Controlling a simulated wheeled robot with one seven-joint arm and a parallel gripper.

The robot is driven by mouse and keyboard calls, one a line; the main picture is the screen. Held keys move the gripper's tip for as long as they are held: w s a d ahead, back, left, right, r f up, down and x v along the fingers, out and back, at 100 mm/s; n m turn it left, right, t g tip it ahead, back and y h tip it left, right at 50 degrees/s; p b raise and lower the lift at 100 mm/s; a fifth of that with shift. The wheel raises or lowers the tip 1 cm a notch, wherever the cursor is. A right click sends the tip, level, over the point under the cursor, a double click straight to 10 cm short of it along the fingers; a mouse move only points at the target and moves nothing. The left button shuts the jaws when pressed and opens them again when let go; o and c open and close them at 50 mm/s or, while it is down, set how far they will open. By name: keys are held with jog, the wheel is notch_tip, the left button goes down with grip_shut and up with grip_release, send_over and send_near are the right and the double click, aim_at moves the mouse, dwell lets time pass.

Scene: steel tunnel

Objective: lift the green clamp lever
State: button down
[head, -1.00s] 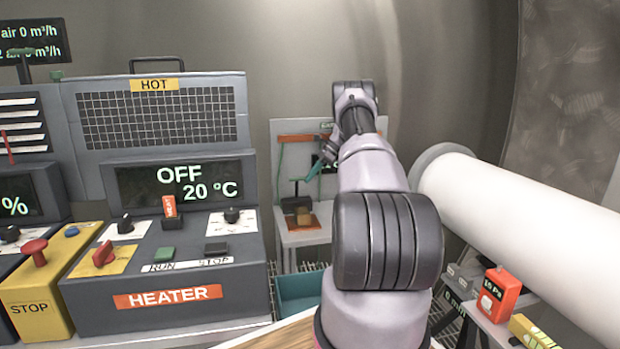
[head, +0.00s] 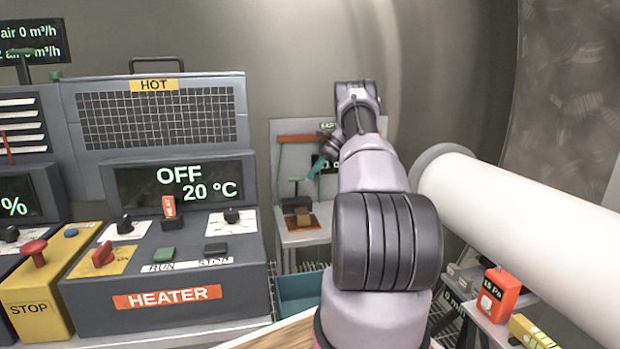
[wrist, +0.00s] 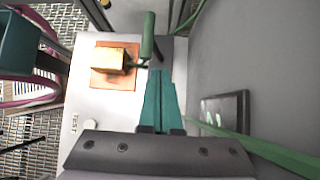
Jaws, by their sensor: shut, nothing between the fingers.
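The green clamp lever (wrist: 148,36) shows in the wrist view as a green grip on a dark arm, just beyond my fingertips and slightly left. In the head view the lever (head: 296,181) stands over the small bench at the back, beside an orange pad. My gripper (wrist: 160,72) has teal fingers that are shut together with nothing between them. In the head view my gripper (head: 314,172) is just right of the lever and a little above it. From these views I cannot tell whether the fingertips touch the lever.
A brass block (wrist: 112,60) sits on the orange pad (wrist: 126,82) left of the lever. A green bar (wrist: 265,150) and a dark display (wrist: 236,110) lie to the right. The heater (head: 165,290) stands at left and a white pipe (head: 520,235) at right in the head view.

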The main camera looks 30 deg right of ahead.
jog(key=v, duration=0.8)
jog(key=s+a+f+m+t+h, duration=0.1)
jog(key=s+a+f+m+t, duration=0.6)
jog(key=m, duration=0.7)
jog(key=s+a+f+m+t, duration=0.45)
jog(key=s+m+t, duration=0.45)
jog(key=m, duration=0.4)
jog(key=t, duration=0.1)
send_near(297, 188)
jog(key=a+r, duration=0.1)
jog(key=w+a+r, duration=0.1)
jog(key=a, duration=0.1)
jog(key=a+r, duration=0.1)
jog(key=a, duration=0.1)
jog(key=shift+w+a+r, duration=0.1)
jog(key=shift+w+a, duration=0.05)
jog(key=shift+w, duration=0.15)
jog(key=shift+h, duration=0.3)
jog(key=w, duration=0.1)
jog(key=w+d, duration=0.1)
jog(key=w+d+r, duration=0.1)
jog(key=shift+w, duration=0.35)
